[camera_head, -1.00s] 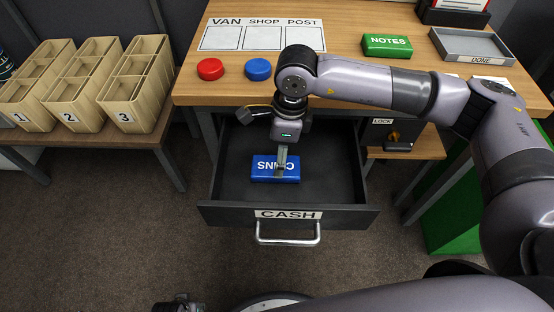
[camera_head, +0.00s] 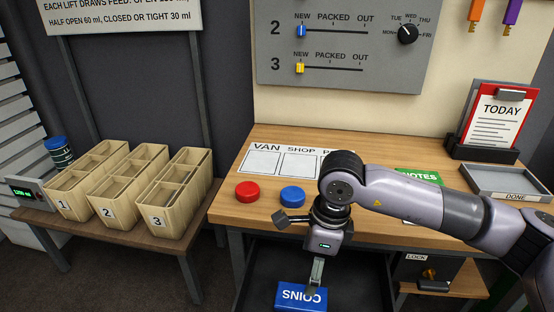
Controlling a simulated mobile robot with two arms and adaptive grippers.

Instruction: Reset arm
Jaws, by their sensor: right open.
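My right arm reaches in from the right over the wooden desk (camera_head: 262,208), and its wrist hangs down in front of the desk's front edge. My right gripper (camera_head: 315,284) points down into the open drawer (camera_head: 262,275) and is open. Its fingertips are at the blue box marked COINS (camera_head: 301,298), whose lettering is upside down. I cannot tell whether they touch it. The box's lower edge is near the bottom of the picture. My left gripper is not in view.
A red disc (camera_head: 247,192) and a blue disc (camera_head: 292,197) lie on the desk. The green NOTES box (camera_head: 418,178) is partly behind my right arm. The grey DONE tray (camera_head: 508,196) stands at the right. Wooden bins numbered 1 to 3 (camera_head: 172,222) stand on a bench at left.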

